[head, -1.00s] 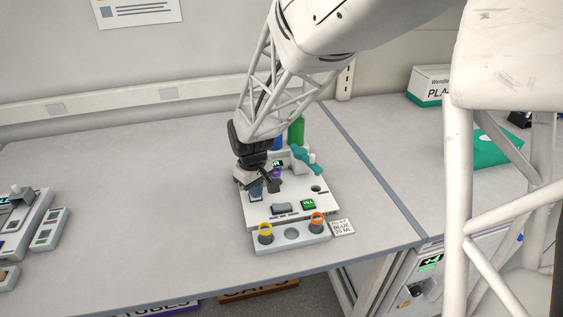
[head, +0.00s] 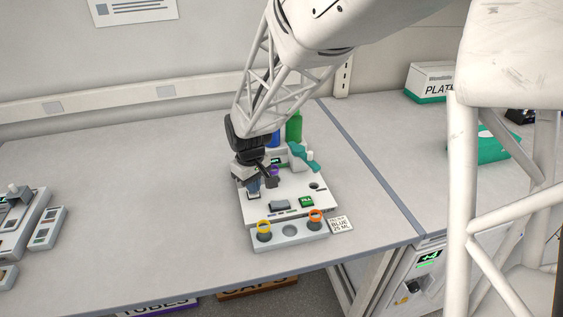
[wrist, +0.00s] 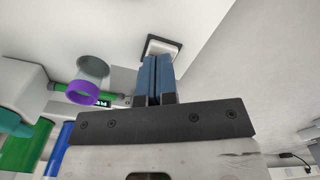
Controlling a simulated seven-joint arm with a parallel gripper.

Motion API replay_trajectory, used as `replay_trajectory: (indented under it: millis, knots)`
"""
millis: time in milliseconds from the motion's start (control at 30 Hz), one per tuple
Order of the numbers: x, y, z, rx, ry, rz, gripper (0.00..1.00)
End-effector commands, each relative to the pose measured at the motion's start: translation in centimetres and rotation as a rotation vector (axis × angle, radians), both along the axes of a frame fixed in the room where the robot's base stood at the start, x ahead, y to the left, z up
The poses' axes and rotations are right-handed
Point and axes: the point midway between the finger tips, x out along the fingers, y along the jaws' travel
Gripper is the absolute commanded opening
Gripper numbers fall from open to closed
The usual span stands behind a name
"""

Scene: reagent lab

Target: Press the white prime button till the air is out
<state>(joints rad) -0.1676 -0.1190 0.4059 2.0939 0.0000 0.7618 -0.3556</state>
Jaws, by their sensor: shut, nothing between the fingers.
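The white button (wrist: 161,46) sits in a dark square frame on the pale top of the dispensing station (head: 258,209). In the wrist view it is just beyond my fingertips, and part of it is hidden behind them. My gripper (wrist: 157,60) has its two blue fingers shut together with nothing between them. In the head view, my gripper (head: 254,193) points down at the left side of the station's top, and its fingers hide the button. I cannot tell whether the tips touch the button or whether it is pressed down.
Beside the gripper are a purple ring (wrist: 83,92) and a teal part (head: 302,156). Blue (head: 274,140) and green (head: 294,126) bottles stand behind. A front rack (head: 291,239) holds yellow- and orange-ringed pieces. A label card (head: 341,224) lies at right.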

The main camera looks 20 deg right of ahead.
Motion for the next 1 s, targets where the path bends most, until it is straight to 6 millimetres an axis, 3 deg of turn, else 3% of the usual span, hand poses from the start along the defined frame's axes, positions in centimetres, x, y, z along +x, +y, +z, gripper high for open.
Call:
replay_trajectory:
  millis: [1000]
  knots:
    - [0.0, 0.0, 5.1, 0.0, -0.002, 0.0, 0.0]
